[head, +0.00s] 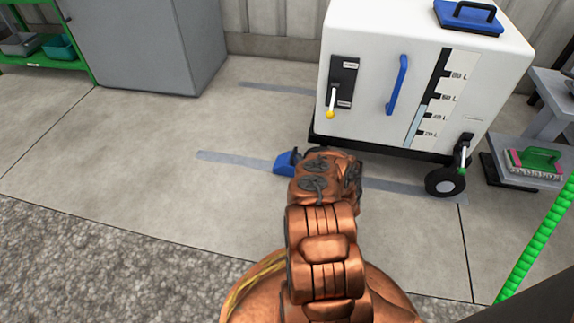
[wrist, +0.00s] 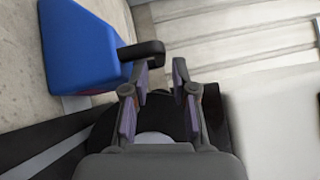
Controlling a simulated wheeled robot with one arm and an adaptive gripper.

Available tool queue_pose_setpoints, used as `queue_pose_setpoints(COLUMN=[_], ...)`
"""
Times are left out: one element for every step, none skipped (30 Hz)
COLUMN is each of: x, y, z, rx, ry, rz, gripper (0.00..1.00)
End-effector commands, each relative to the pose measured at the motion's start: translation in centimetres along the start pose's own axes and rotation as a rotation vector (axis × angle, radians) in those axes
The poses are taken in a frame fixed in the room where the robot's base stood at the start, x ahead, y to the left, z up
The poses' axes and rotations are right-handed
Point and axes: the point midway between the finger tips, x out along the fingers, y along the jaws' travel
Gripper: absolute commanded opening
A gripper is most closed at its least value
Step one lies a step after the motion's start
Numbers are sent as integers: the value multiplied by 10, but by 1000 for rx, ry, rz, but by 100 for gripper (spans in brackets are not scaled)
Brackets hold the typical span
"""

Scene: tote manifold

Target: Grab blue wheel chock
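The blue wheel chock (head: 286,163) lies on the floor beside the white tote cart, partly hidden by my arm in the head view. In the wrist view the chock (wrist: 78,48) is at the upper left, with a black handle (wrist: 142,50) sticking out to the right. My gripper (wrist: 160,82) is open, its two fingers apart with nothing held between them. The handle's end lies just beyond the fingertips, nearer the left finger; I cannot tell whether they touch. In the head view my gripper is hidden behind my arm.
The white tote cart (head: 405,95) stands close ahead, with a black wheel (head: 445,182) at its right. In the wrist view a dark wheel (wrist: 110,125) sits behind the fingers. A green post (head: 537,240) and a low scale-like stand (head: 540,170) are at right. Floor at left is clear.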

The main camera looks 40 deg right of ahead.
Motion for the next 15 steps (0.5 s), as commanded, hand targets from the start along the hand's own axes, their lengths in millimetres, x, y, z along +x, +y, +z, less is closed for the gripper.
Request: queue_pose_setpoints(x=[2,3,4,6,7,10,13,16,19,23,26,30,33,38,44], y=[0,0,1,1,1,2,2,3,4,4,5,5,5,5,4], z=[-1,-2,-2,-2,-2,-2,-2,-2,-1,-1,-1,-1,0,0,0], rx=[-1,0,0,0,-1,-1,-1,-1,0,0,0,0,0,0,0], ry=[2,3,4,4,4,3,3,2,2,2,2,2,2,1,0], rz=[-1,-1,0,0,0,0,0,0,1,1,1,1,1,0,-1], gripper=[27,27,27,27,27,27,27,27,27,27,27,27,27,27,27])
